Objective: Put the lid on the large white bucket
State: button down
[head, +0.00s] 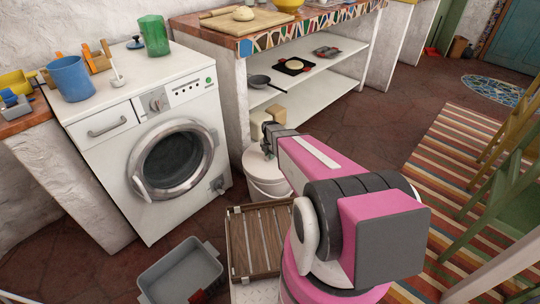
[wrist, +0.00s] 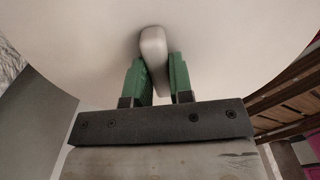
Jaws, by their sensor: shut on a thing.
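The large white bucket (head: 268,189) stands on the floor beside the white shelf unit, partly behind my arm. The white lid (head: 257,163) is at the bucket's mouth; I cannot tell whether it is fully seated or slightly above the rim. In the wrist view the lid (wrist: 230,50) fills the upper background, and its pale grip (wrist: 153,45) is between my green fingers. My gripper (wrist: 153,78) is shut on this grip. In the head view my gripper (head: 269,146) is above the lid, its fingertips mostly hidden.
A washing machine (head: 150,120) stands to the left of the bucket. A wooden slatted crate (head: 257,240) is close in front, and a grey tub (head: 180,272) lies on the floor. A shelf unit (head: 305,95) is behind. Chairs (head: 500,190) stand on a striped rug at right.

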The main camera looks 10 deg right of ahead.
jog(key=shift+f, duration=0.5)
dwell(0.8)
jog(key=shift+c, duration=2.3)
grip_release()
jog(key=shift+r, duration=0.1)
jog(key=shift+r, duration=3.4)
